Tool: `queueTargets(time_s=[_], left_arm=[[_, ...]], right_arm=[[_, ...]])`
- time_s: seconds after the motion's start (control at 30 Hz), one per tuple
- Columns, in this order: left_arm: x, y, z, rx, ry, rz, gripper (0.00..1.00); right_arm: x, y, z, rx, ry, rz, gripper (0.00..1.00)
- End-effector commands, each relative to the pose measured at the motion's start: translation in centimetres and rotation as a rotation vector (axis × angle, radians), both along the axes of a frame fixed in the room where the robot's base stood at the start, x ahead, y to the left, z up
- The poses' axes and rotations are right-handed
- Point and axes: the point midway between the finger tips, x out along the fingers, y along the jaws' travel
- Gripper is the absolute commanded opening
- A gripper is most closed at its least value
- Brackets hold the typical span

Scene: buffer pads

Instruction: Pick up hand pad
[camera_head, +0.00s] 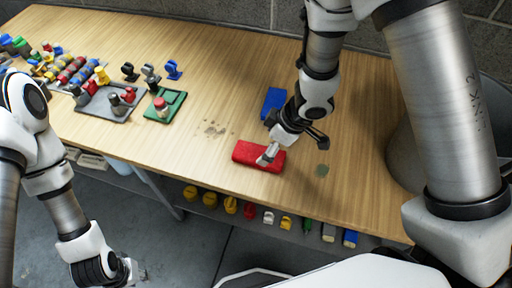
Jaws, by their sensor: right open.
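A red pad (246,153) lies flat on the wooden table near its front edge. A blue pad (271,101) lies behind it, partly hidden by my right arm. Which one is the hand pad I cannot tell. My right gripper (294,150) is open, with one finger over the right end of the red pad and the other apart to the right. Whether it touches the pad is unclear. My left gripper (130,272) hangs low at the lower left, in front of the table, away from both pads; its jaws are too unclear to read.
A grey tray (96,107) and a green tray (172,108) with small parts stand on the left of the table (225,70). More coloured parts crowd the far left. Several small items line a shelf below the front edge.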

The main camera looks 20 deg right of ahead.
Motion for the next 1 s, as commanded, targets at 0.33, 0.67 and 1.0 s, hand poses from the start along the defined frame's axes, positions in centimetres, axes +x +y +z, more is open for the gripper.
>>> queueTargets(time_s=[0.33,0.67,1.0], left_arm=[[0.1,0.0,-1.1,0.0,-0.002,0.0,0.31],[0.0,0.0,-1.0,0.0,-0.001,0.0,0.31],[0.0,0.0,-1.0,0.0,-0.001,0.0,0.31]], right_arm=[[1.8,1.4,-5.0,0.001,0.002,0.0,0.94],[1.8,1.5,-5.0,0.002,0.001,-0.001,0.55],[1.8,1.5,-5.1,0.001,0.001,-0.001,0.33]])
